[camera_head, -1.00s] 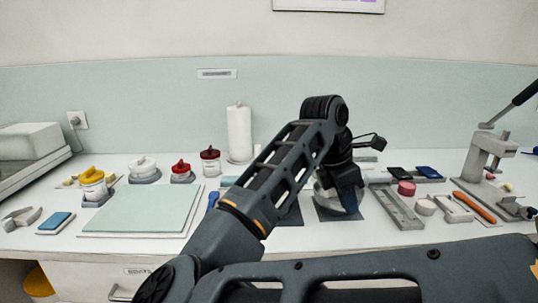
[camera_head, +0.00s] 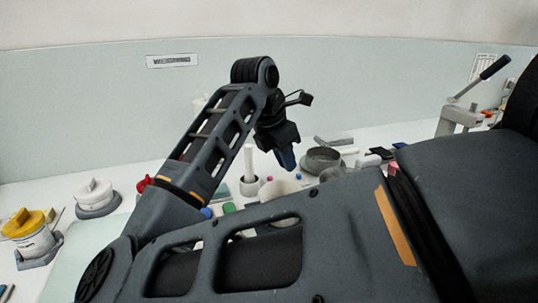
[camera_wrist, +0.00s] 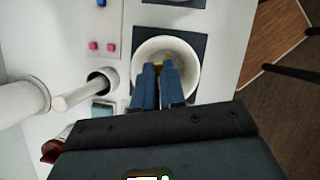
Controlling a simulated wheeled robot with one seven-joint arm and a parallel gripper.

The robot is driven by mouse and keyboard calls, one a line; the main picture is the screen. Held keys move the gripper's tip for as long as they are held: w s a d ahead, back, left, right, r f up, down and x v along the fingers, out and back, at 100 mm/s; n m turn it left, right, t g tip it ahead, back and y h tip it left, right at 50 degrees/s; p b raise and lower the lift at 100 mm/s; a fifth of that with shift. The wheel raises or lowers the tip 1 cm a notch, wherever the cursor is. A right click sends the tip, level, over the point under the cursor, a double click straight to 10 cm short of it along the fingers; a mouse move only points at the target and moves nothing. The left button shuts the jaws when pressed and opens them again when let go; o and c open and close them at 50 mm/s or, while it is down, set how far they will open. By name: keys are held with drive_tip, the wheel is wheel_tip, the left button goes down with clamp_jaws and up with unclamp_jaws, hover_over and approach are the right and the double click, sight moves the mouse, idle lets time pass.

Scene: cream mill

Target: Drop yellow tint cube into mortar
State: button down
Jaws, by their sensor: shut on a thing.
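The mortar (camera_wrist: 184,55) is a wide cream bowl on a dark square mat. In the wrist view it lies under my fingertips. In the head view a pale part that seems to be the mortar (camera_head: 283,188) shows above my arm, which hides the rest. My gripper (camera_wrist: 158,68) has blue fingers, shut on the yellow tint cube (camera_wrist: 158,65). Only a small yellow bit shows between the fingertips, which appear over the bowl's opening. In the head view my gripper (camera_head: 285,163) points down, and the cube cannot be made out.
A white pestle (camera_wrist: 75,97) stands in a dark-rimmed holder left of the mortar. Two pink cubes (camera_wrist: 102,47) and a blue cube (camera_wrist: 102,3) lie nearby. A grey round dish (camera_head: 323,158) sits beyond. A yellow-lidded jar (camera_head: 29,235) stands far left.

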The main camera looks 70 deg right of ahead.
drive_tip(key=shift+f+b, duration=0.8)
drive_tip(key=shift+f, duration=2.05)
drive_tip(key=c, duration=1.1)
unclamp_jaws()
drive_tip(key=b+v, duration=0.1)
drive_tip(key=v, duration=0.6)
drive_tip(key=shift+a+r, duration=0.1)
drive_tip(key=shift+r, duration=0.3)
